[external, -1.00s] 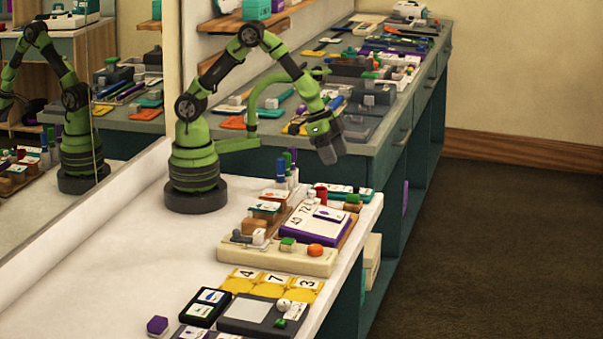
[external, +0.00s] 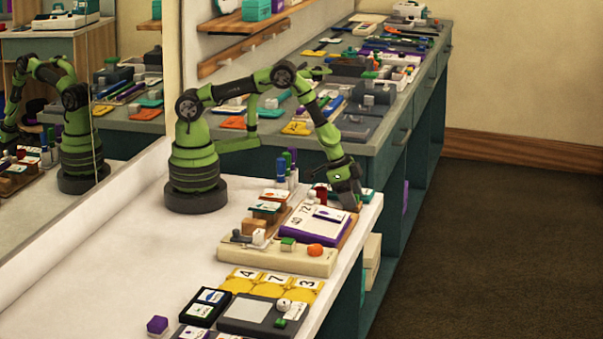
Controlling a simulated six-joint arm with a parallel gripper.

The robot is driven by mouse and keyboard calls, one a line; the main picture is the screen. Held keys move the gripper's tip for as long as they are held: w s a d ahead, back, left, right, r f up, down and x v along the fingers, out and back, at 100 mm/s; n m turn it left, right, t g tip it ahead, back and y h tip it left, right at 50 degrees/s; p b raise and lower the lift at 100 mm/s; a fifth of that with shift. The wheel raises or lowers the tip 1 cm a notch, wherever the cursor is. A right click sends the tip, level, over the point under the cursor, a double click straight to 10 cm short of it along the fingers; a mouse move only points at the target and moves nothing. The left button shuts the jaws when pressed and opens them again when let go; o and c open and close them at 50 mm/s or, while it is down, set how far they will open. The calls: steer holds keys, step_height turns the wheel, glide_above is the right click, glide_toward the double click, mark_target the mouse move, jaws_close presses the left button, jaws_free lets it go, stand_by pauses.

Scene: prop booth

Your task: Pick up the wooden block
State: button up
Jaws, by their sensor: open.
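My gripper (external: 348,203) points down at the right end of the white table, just behind and right of the purple-edged card board (external: 308,224). Its jaws are open, and the fingertips are small and partly lost among the props there. I cannot tell whether they touch anything. Brown wooden-looking blocks (external: 266,217) with cards on top stand left of the card board, apart from my gripper. Whether one of these is the wooden block I cannot tell. Whatever lies directly under or behind my gripper is hidden.
A cream tray (external: 290,262) with a green block (external: 288,243) and an orange piece (external: 315,251) lies in front. Blue and green upright pieces (external: 281,170) stand behind the brown blocks. Yellow number tiles (external: 272,280) lie nearer. The table's left part (external: 130,255) is clear.

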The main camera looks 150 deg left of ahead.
steer(key=shift+w+a+f, duration=0.15)
steer(key=shift+f, duration=0.35)
